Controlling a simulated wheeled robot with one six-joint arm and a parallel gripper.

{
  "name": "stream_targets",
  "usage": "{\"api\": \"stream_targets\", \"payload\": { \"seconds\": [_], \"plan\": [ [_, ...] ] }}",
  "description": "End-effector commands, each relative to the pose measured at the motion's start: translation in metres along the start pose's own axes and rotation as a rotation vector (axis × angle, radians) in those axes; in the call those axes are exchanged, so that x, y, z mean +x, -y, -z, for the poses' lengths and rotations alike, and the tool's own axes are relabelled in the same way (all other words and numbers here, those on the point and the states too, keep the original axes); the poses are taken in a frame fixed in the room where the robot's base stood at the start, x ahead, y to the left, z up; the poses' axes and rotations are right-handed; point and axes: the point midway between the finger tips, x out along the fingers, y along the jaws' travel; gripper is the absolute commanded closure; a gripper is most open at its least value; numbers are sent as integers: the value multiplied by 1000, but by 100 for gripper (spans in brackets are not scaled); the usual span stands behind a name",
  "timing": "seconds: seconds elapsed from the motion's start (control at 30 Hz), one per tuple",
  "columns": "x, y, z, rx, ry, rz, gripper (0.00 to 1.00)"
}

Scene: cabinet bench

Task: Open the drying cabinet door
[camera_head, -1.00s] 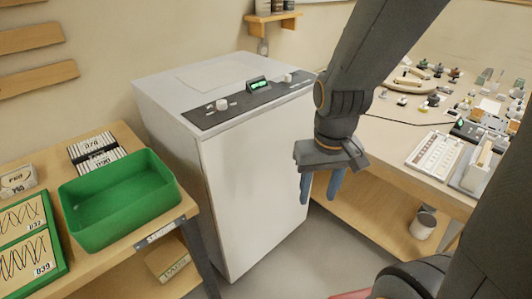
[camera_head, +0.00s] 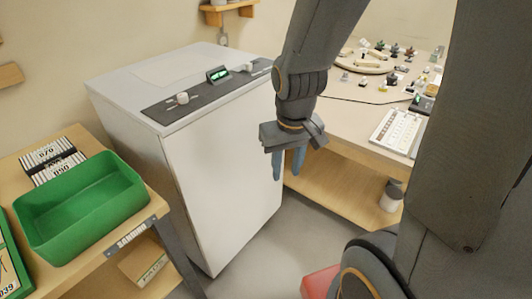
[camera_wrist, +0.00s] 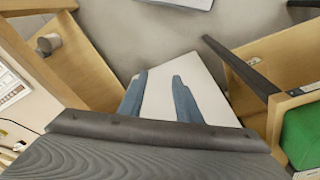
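The drying cabinet (camera_head: 222,165) is a white box with a dark control strip (camera_head: 205,92) along its top front edge, carrying knobs and a lit green display. Its front door looks shut, and I see no handle on it. My gripper (camera_head: 288,164) points down at the right edge of the door in the head view, apparently in front of it. In the wrist view, the two blue fingers of my gripper (camera_wrist: 158,90) are apart with nothing between them. A white surface (camera_wrist: 165,100), apparently the cabinet, shows beyond them.
Left of the cabinet, a wooden bench holds a green bin (camera_head: 82,205) and striped boxes (camera_head: 52,160). On the right, a workbench (camera_head: 350,135) carries small items, with a can (camera_head: 391,196) on its lower shelf. Grey floor (camera_head: 270,240) is free before the cabinet.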

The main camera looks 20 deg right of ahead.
Motion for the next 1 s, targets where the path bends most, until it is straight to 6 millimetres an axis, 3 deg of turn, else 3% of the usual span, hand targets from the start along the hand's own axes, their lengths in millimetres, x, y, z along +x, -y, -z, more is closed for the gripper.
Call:
{"api": "stream_targets", "payload": {
  "seconds": [0.3,0.5,0.6,0.73,0.87,1.0],
  "plan": [
    [80,-95,191,-40,-432,-75,69],
    [124,-149,286,-104,-726,-48,69],
    [144,-171,318,-138,-866,-10,69],
    [169,-196,342,-183,-1044,66,69],
    [192,-215,346,-220,-1204,162,69],
    [207,-228,336,-247,-1331,260,69]
  ]
}}
